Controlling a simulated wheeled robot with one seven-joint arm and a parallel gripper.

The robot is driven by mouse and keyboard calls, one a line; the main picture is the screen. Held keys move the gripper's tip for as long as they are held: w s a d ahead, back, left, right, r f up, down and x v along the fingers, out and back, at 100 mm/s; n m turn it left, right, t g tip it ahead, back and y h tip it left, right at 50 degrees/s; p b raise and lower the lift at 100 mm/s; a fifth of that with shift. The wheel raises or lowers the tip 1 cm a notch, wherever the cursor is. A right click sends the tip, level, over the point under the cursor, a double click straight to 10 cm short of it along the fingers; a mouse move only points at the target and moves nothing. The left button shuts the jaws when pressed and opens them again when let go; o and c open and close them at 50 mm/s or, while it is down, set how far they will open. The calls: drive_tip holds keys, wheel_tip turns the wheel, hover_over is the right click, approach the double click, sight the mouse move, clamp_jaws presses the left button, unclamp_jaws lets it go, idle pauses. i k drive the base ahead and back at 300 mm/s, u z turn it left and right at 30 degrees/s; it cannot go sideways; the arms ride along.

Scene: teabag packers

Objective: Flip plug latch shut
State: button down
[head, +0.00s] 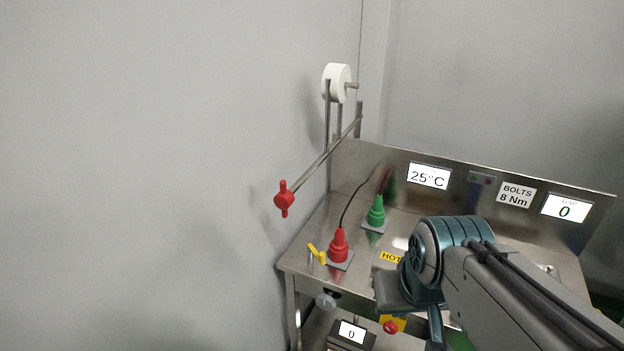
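A red plug (339,246) stands upright on a small grey plate on the steel bench top, near its left front corner. A black cable runs up from it. A small yellow lever (316,253), which looks like the latch, sits just left of the red plug, tilted, its raised end to the left. It appears apart from the plug. A green plug (376,212) stands on its own plate farther back to the right. My arm reaches in from the lower right, over the bench's front. My gripper's fingers do not show.
The steel bench (300,260) has a back panel with displays. A red-handled rod (285,199) and a white roll (337,83) rise at the left rear. A yellow HOT label (390,257) lies right of the red plug. A grey knob (326,300) is on the front.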

sight(321, 256)
drive_tip(key=k, duration=0.65)
drive_tip(key=u, duration=0.25)
drive_tip(key=i, duration=1.05)
drive_tip(key=u, duration=0.6)
